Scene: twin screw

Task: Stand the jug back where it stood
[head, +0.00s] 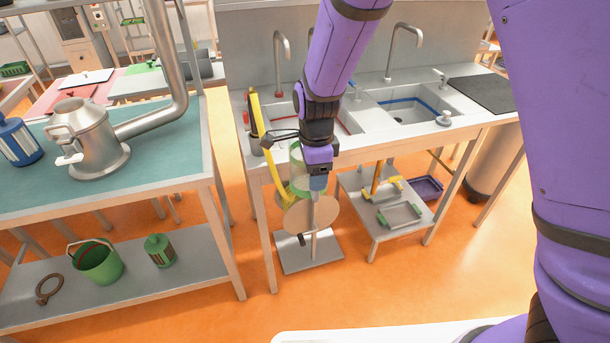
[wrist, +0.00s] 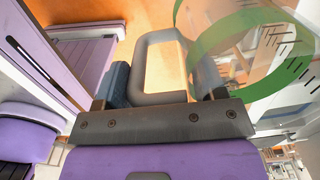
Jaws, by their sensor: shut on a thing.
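The jug is clear with a green band; it shows in the head view (head: 296,172), partly behind my gripper, and in the wrist view (wrist: 240,50). My gripper (head: 318,186) is shut on the jug's grey handle (wrist: 150,68), which shows as a loop at the fingers. The jug is in front of the sink counter, above or behind a round tan disc (head: 305,216) on a post. I cannot tell whether it touches anything. Its lower part is hard to make out.
The sink counter (head: 376,130) has a red-rimmed basin and a blue-rimmed basin (head: 408,108). A yellow curved tool (head: 257,125) stands at its left end. A low table (head: 372,212) is at right below.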

